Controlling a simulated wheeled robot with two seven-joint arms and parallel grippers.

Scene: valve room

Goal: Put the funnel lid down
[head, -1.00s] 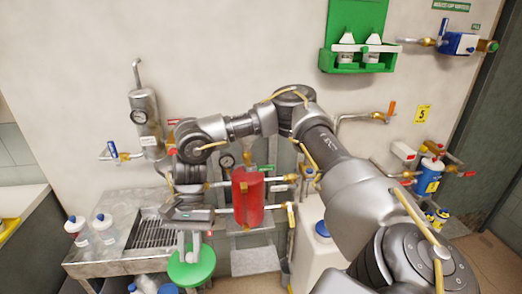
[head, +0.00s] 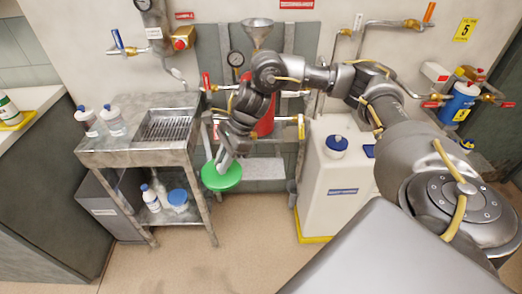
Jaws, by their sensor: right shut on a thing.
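The funnel lid (head: 222,180) is a round green disc. My right gripper (head: 223,163) is shut on it from above and holds it up in the air, just right of the steel sink table's front right leg in the picture. My arm hides part of the gripper's fingers. The metal funnel (head: 257,27) stands open at the top, above a red cylinder (head: 265,124) that my arm partly covers. My left gripper is not in view.
The steel table (head: 130,144) has a drain grate (head: 168,124) and two white bottles (head: 112,120) on top; its left front is bare. A white tank (head: 328,185) with a blue cap (head: 337,143) stands to the right. Floor (head: 235,245) in front is clear.

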